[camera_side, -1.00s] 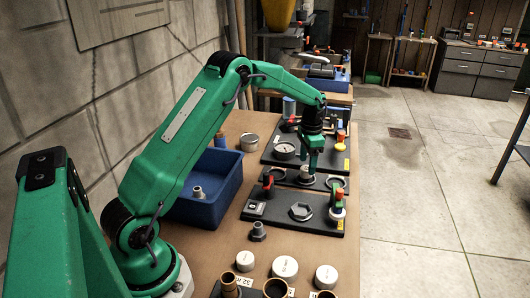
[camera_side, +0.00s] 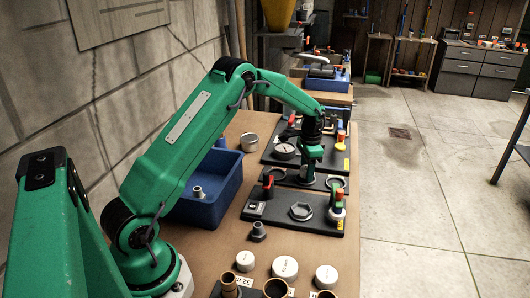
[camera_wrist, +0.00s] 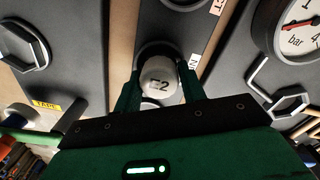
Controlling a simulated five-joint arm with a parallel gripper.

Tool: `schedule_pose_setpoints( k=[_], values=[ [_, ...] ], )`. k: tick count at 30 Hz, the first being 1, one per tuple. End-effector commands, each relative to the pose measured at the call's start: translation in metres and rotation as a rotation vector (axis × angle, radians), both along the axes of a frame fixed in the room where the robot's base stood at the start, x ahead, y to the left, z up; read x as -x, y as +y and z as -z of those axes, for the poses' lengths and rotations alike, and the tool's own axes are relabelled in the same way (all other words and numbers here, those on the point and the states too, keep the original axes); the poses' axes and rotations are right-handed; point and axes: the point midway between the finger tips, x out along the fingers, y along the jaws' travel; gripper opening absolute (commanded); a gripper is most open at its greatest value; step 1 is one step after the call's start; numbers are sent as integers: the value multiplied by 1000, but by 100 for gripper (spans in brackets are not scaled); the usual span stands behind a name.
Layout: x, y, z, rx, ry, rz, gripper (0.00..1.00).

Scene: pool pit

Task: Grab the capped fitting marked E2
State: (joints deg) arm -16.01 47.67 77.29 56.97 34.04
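The capped fitting (camera_wrist: 160,78) shows in the wrist view with a pale round cap marked "E2". It sits between the two fingers of my gripper (camera_wrist: 161,92), which lie against both sides of the cap. In the side view, my gripper (camera_side: 311,158) is over the black board, shut on the fitting. The fitting's grey body (camera_side: 308,174) shows below the fingers, upright. The fingers hide the cap there. I cannot tell whether its lower end is clear of the board.
Ring holders (camera_side: 278,174) (camera_side: 335,181) flank the fitting. A gauge (camera_side: 284,151) is on the board behind. A front panel carries a red-handled valve (camera_side: 267,186), a hex nut (camera_side: 301,211) and another valve (camera_side: 337,204). A blue bin (camera_side: 207,205) stands left.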

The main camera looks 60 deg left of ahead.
Motion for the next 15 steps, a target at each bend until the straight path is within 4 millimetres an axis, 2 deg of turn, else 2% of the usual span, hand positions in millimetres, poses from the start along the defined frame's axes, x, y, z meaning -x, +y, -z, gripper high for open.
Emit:
schedule_pose_setpoints(
  k=[1, 3, 15],
  values=[
    [0, 0, 0, 0, 0, 0, 30],
    [0, 0, 0, 0, 0, 0, 17],
    [0, 0, -4, -1, -1, 0, 16]
  ],
)
